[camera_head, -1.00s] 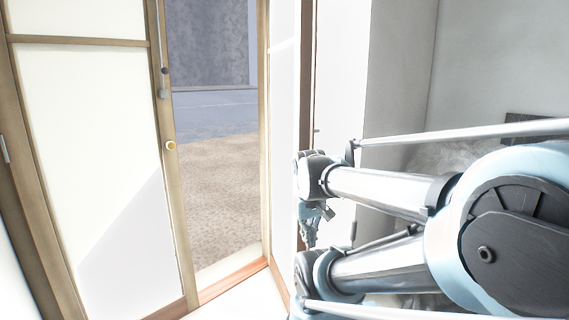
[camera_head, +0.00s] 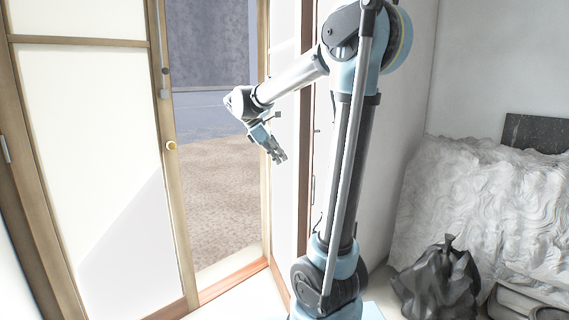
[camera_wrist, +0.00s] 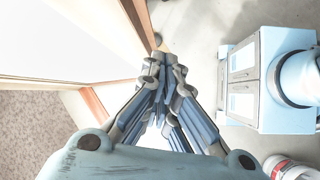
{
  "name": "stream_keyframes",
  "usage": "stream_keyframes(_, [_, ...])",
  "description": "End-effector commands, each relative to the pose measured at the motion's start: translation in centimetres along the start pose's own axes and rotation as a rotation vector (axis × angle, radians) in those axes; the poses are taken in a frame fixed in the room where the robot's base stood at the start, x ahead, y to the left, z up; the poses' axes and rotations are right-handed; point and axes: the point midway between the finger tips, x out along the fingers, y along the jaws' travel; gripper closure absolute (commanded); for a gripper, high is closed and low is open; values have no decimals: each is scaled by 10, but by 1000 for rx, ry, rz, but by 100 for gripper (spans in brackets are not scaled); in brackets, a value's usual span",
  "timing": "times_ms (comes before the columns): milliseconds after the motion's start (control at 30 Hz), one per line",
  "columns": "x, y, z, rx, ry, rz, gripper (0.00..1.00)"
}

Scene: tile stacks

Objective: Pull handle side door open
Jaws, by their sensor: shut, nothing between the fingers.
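The door on the left (camera_head: 90,170) has white panels in a wooden frame and stands partly open, with a gap to its right. A small round yellowish knob (camera_head: 171,146) sits on its right-hand stile, with grey lock parts (camera_head: 164,93) above it. My gripper (camera_head: 279,158) hangs right of the gap, in front of the right-hand door frame, fingers pointing down and clear of the knob. In the wrist view my gripper (camera_wrist: 163,62) has its fingers drawn together with nothing between them. The knob is not recognisable in the wrist view.
Through the gap lies brown ground (camera_head: 225,190) with a grey wall behind. A wooden sill (camera_head: 232,284) crosses the doorway floor. A white crumpled mass (camera_head: 480,205) and a dark bag-like object (camera_head: 438,285) stand at the right.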

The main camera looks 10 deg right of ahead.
Motion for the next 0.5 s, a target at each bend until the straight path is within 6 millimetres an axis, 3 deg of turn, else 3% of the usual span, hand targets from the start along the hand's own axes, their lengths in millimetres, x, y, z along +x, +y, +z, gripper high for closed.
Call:
stream_keyframes(200, [-33,50,-38,-207,-105,32,100])
stream_keyframes(500, [-54,77,-65,-341,-181,45,100])
